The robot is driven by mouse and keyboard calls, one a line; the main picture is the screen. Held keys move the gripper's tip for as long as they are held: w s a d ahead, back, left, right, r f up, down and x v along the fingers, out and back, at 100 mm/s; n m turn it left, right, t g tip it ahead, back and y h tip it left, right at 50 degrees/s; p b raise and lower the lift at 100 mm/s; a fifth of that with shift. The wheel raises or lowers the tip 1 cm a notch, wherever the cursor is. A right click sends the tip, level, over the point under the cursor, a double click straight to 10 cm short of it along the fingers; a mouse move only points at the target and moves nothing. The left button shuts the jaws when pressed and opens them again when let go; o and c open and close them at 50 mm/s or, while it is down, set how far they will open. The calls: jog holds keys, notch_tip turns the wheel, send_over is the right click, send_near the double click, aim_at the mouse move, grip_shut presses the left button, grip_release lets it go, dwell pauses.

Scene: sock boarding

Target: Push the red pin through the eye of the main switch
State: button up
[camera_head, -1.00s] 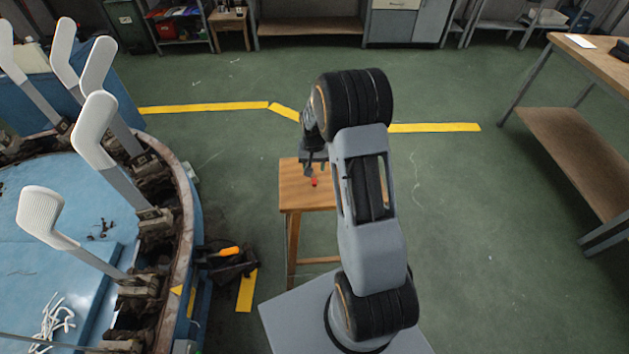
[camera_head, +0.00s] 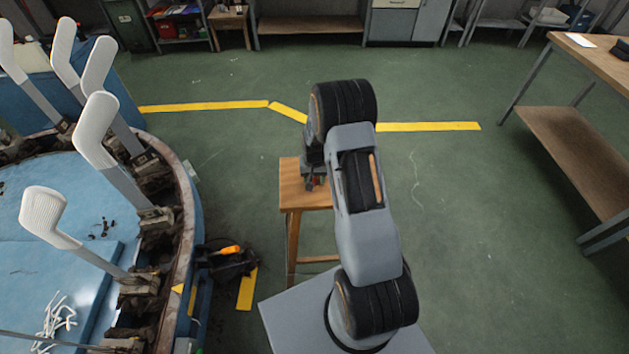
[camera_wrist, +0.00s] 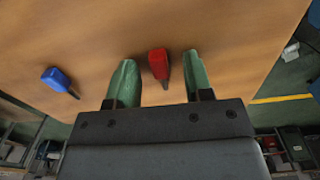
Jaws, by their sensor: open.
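The red pin (camera_wrist: 158,64) lies on the wooden stool top, between the two green fingers of my gripper (camera_wrist: 160,80) in the wrist view. The fingers stand open on either side of it, with a gap showing on the left; the right finger is close to the pin. In the head view my gripper (camera_head: 314,180) is over the stool, and a bit of red shows there, mostly hidden by the gripper. I cannot make out the main switch or its eye in either view.
A blue pin-like piece (camera_wrist: 57,78) lies on the stool (camera_head: 291,192) to the left of my gripper. A round blue machine with white sock boards (camera_head: 95,130) stands at the left. A wooden bench (camera_head: 590,150) is at the right. Green floor between is mostly clear.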

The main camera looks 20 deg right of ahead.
grip_shut()
dwell(0.4)
